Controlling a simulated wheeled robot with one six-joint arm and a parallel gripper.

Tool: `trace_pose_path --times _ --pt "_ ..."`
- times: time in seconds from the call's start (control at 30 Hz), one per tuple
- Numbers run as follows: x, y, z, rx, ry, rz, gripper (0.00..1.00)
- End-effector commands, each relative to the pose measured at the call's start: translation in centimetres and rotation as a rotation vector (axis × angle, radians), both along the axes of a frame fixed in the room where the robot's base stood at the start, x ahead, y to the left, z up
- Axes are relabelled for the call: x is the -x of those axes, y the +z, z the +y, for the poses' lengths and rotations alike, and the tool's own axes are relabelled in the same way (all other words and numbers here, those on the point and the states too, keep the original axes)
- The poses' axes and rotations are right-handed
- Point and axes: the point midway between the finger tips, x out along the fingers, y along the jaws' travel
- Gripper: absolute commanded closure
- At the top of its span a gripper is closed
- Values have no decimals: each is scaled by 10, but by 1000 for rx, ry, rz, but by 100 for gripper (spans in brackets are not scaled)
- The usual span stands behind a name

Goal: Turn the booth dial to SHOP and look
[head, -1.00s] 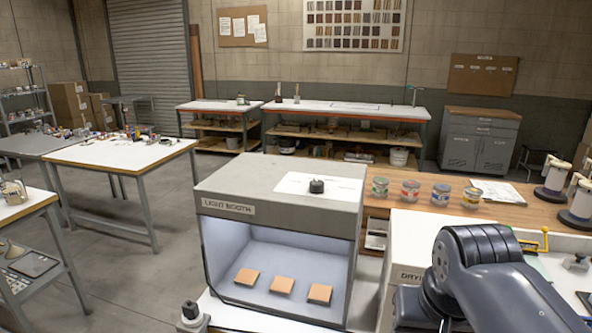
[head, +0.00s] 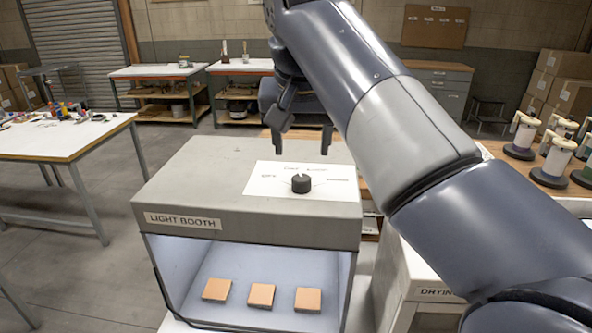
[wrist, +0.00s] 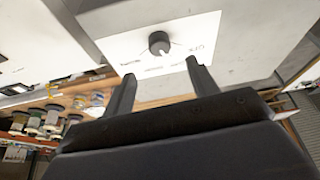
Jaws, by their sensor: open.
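The light booth (head: 180,205) is a grey box with a lit front opening. Its black dial (head: 301,183) sits on a white label plate (head: 262,180) on top. The label words are too blurred to read surely. In the head view my gripper (head: 305,145) is above and slightly behind the dial, fingers pointing down, apart from it. In the wrist view the dial (wrist: 159,43) shows beyond the two open fingers (wrist: 158,78), roughly between them in line. Nothing is held. Three tan sample tiles (head: 262,295) lie inside the booth.
A drying cabinet (head: 425,290) stands right of the booth, partly behind my arm. Spindle-like holders (head: 555,160) stand on the wooden bench at right. A worktable (head: 60,140) with small items stands at left. The booth top around the dial is clear.

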Motion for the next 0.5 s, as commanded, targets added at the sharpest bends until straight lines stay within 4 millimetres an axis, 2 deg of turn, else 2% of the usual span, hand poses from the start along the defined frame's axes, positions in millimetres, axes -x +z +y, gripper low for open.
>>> trace_pose_path --times 0.1,0.3,0.5 --pt "-9 -23 -2 1 -1 4 44" --pt "-22 -57 -3 2 -1 3 44" --pt "-31 -76 -4 0 0 0 44"
